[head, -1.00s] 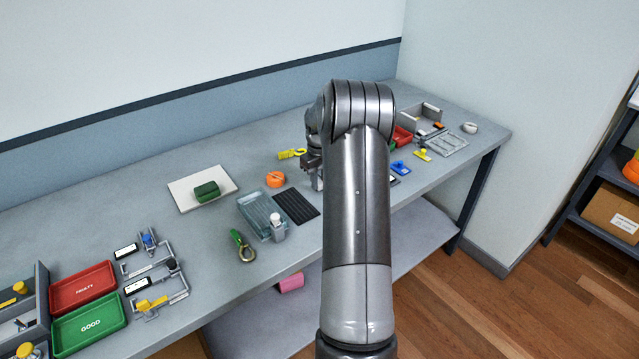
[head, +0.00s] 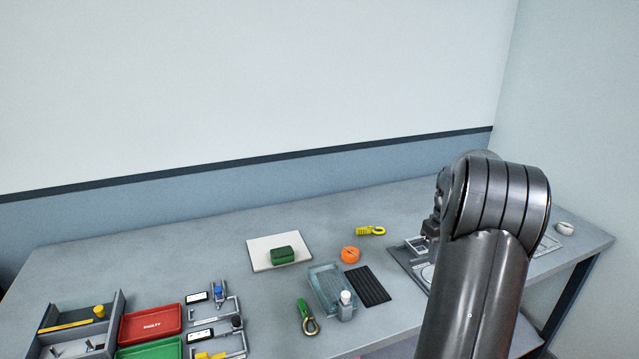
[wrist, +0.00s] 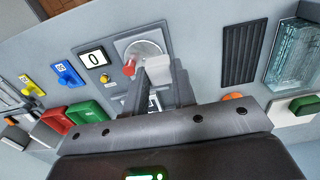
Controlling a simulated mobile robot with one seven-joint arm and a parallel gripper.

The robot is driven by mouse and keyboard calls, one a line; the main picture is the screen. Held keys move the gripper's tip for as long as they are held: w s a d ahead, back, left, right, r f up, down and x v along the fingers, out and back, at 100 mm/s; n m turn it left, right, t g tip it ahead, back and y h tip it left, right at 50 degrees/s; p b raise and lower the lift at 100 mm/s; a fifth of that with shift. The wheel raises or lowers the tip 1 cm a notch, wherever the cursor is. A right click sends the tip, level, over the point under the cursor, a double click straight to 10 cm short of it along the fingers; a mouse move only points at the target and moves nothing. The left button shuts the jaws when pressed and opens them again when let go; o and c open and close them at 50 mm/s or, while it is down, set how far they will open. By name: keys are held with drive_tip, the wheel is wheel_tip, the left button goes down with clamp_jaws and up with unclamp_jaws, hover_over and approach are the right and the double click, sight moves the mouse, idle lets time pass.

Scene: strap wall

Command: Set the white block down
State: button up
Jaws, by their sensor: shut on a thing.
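The white block (wrist: 158,72) shows in the wrist view between the two fingers of my gripper (wrist: 158,88), which is shut on it. It is held over or beside a grey plate with a pale round disc (wrist: 138,49); I cannot tell whether it touches the plate. A red knob-like part (wrist: 129,68) lies just left of the block. In the head view my arm hides the block and most of the gripper; part of the plate (head: 402,257) shows left of the arm.
A display reading 0 (wrist: 94,59) sits left of the disc. A black ribbed mat (head: 367,286), a clear tray (head: 325,290), an orange roll (head: 350,255) and a yellow hooked piece (head: 370,231) lie left of my arm. Red (wrist: 57,121) and green (wrist: 88,113) bins stand near the gripper.

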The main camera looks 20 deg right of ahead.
drive_tip(key=w+a+f, duration=0.1)
drive_tip(key=w+a, duration=0.3)
drive_tip(key=a, duration=0.6)
drive_tip(key=w+a+f+m, duration=0.1)
drive_tip(key=w+a, duration=0.2)
drive_tip(key=a, duration=0.6)
drive_tip(key=w+a+f+m, duration=0.1)
drive_tip(key=w+a, duration=0.3)
drive_tip(key=a, duration=0.6)
drive_tip(key=shift+w+a+f, duration=0.2)
drive_tip(key=shift+w+a, duration=0.1)
drive_tip(key=shift+w, duration=0.05)
drive_tip(key=shift+m, duration=0.7)
drive_tip(key=a, duration=0.7)
drive_tip(key=a+f, duration=0.1)
drive_tip(key=a, duration=0.2)
drive_tip(key=shift+a+f, duration=0.1)
drive_tip(key=shift+a, duration=0.3)
drive_tip(key=w+d+r, duration=0.1)
drive_tip(key=w+d, duration=0.4)
drive_tip(key=d, duration=0.3)
drive_tip(key=w+d+r, duration=0.2)
drive_tip(key=w+d, duration=0.3)
drive_tip(key=d, duration=0.4)
drive_tip(key=w+d+r+m, duration=0.1)
drive_tip(key=d, duration=1.6)
hover_over(342, 240)
wheel_tip(342, 240, down, 6)
drive_tip(key=shift+s+f, duration=0.1)
drive_tip(key=shift+f, duration=2)
